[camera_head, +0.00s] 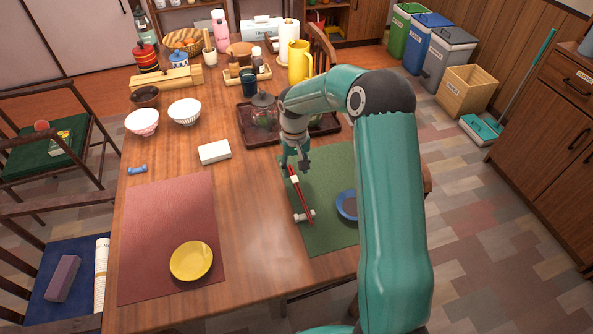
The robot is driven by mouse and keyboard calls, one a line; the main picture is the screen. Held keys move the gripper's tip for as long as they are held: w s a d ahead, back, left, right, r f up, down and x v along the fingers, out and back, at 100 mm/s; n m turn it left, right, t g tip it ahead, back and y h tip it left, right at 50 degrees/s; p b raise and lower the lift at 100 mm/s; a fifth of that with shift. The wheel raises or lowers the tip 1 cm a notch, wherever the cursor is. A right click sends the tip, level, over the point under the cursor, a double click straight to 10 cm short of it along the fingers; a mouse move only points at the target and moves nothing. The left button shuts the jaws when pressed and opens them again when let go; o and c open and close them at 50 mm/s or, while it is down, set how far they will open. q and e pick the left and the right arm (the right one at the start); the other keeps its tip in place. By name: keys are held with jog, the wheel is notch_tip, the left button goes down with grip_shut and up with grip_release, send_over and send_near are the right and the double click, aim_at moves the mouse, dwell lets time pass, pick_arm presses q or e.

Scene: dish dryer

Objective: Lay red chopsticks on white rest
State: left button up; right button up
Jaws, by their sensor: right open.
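The red chopsticks (299,190) lie lengthwise at the left side of the green placemat (327,171). Their near ends cross over the small white rest (299,218) and appear to lie on it. My right gripper (295,168) is at the far ends of the chopsticks, fingers pointing down and open. It hides part of those far ends, and I cannot tell whether a finger touches them. My left gripper is out of view.
A blue bowl (346,204) stands right of the chopsticks, partly behind my right arm. A dark tray (246,131) with a glass teapot (264,108) is just beyond the gripper. A white box (214,152) is to the left. Bare table lies between the two placemats.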

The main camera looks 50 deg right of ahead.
notch_tip(320, 180, up, 10)
jog(key=shift+r, duration=0.15)
dwell(0.6)
